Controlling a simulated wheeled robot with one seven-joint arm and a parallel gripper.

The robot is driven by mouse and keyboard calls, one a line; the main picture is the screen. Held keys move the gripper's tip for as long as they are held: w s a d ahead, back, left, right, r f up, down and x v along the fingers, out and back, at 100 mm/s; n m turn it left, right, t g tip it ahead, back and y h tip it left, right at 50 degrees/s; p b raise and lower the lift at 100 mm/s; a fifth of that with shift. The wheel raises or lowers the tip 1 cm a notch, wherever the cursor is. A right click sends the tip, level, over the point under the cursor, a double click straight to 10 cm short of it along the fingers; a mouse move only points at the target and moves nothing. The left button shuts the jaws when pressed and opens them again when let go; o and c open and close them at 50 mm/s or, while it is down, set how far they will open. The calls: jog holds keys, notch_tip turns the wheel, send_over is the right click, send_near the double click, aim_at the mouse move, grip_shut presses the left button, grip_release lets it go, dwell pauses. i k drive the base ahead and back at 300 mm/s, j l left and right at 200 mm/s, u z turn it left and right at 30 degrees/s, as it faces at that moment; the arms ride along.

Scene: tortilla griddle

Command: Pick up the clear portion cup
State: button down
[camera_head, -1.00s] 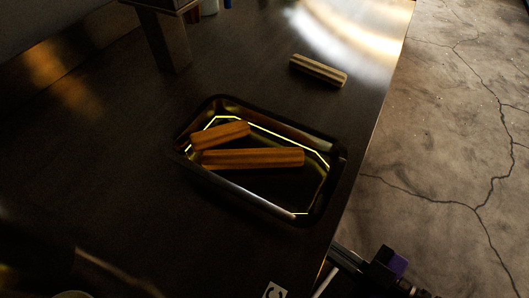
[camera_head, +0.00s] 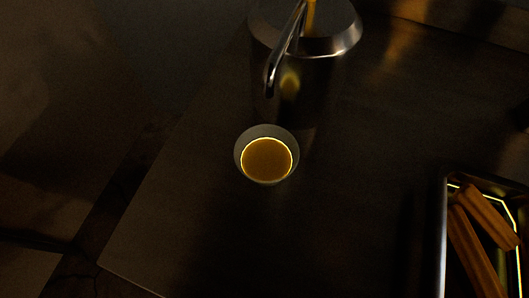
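A small cup (camera_head: 266,132) stands upright on the dark counter in the head view. It has a pale, see-through-looking rim and holds an amber-brown filling, and I take it for the clear portion cup. Nothing touches it. My gripper does not show in the current head view, so its place relative to the cup cannot be seen.
A metal pot (camera_head: 305,55) with a handle or ladle stands just behind the cup. A metal tray (camera_head: 443,235) with brown sticks (camera_head: 474,250) lies at the right edge. The counter (camera_head: 215,240) is clear in front of the cup, and its edge runs along the left.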

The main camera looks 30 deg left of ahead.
aim_at(266, 154)
jog(key=k+l+u, duration=0.5)
jog(key=u, duration=0.25)
jog(key=k+l+u, duration=0.35)
jog(key=i+j, duration=0.05)
jog(key=j, duration=0.05)
